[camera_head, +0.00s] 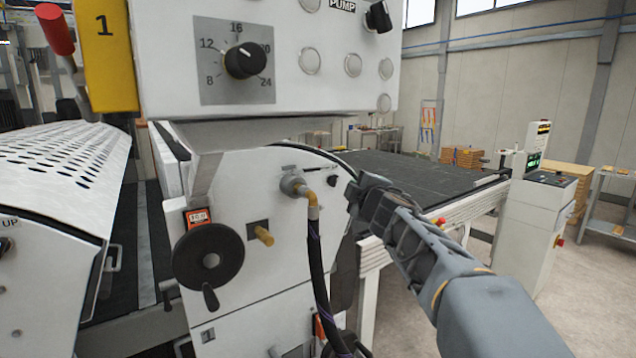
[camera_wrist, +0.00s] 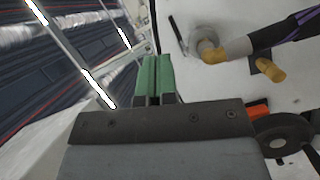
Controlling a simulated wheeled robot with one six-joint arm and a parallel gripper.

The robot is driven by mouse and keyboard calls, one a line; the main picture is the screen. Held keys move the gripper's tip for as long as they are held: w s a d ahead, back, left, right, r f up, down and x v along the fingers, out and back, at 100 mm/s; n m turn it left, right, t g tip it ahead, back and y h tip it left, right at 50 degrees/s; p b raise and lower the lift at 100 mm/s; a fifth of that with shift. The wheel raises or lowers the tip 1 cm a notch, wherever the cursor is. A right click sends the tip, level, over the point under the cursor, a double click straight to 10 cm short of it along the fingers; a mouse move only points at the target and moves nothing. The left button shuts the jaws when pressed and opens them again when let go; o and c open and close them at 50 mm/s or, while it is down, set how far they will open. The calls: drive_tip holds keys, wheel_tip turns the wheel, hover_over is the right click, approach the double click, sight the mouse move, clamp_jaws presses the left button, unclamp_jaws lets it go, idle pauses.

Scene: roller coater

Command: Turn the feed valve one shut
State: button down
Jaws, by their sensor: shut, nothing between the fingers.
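No part bears a readable feed valve label, so I cannot tell which one it is. A yellow plate marked 1 (camera_head: 108,55) stands at the upper left beside a red cylindrical handle (camera_head: 55,28). On the white side panel (camera_head: 245,185) are a brass hose elbow (camera_head: 311,197) and a short brass stub (camera_head: 265,236). Both also show in the wrist view, the elbow (camera_wrist: 212,55) and the stub (camera_wrist: 270,70). My gripper (camera_head: 358,190) is at the panel's right edge, right of the elbow. Its green fingers (camera_wrist: 152,75) are shut and empty, apart from the brass parts.
A black handwheel (camera_head: 208,262) sits low on the panel. A black hose (camera_head: 318,280) hangs from the elbow. The control box with a dial (camera_head: 243,61) overhangs above. A dark conveyor bed (camera_head: 420,175) lies behind my arm.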

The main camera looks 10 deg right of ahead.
drive_tip(key=w+a+n+y, duration=0.1)
drive_tip(key=w+n+y, duration=0.2)
drive_tip(key=n, duration=0.2)
drive_tip(key=n+y+p, duration=0.2)
drive_tip(key=p, duration=0.1)
approach(314, 169)
drive_tip(key=shift+g, duration=0.3)
drive_tip(key=x, duration=0.5)
drive_tip(key=shift+w+a+r, duration=0.1)
drive_tip(key=shift+w+r, duration=0.15)
drive_tip(key=shift+r, duration=0.05)
drive_tip(key=shift+w+a+h, duration=0.25)
drive_tip(key=shift+w+h, duration=0.15)
drive_tip(key=shift+w, duration=0.55)
